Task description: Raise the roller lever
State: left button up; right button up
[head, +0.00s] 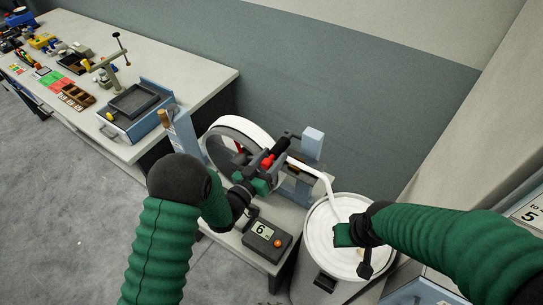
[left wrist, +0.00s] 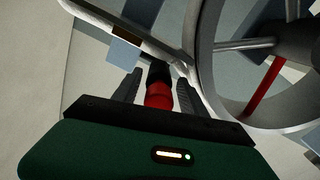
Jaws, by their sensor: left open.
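The roller lever appears to be the handle with a black grip (head: 281,147) and red collar beside the white-rimmed drum (head: 243,125). In the left wrist view, its red part (left wrist: 158,95) lies between the two dark fingers of my left gripper (left wrist: 157,88), with black beyond it. The fingers are apart, with no clear contact on either side. In the head view my left gripper (head: 264,175) is at the red end of the handle, partly hiding it.
A box with a display showing 6 (head: 262,238) stands on the small table in front of the drum. A white-lidded can (head: 325,225) stands to the right. A long bench (head: 205,75) with trays and small items runs to the back left. Grey floor is clear at left.

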pick_arm(q)
jog(key=shift+s+r, duration=0.1)
jog(key=shift+s, duration=0.05)
grip_shut()
dwell(1.2)
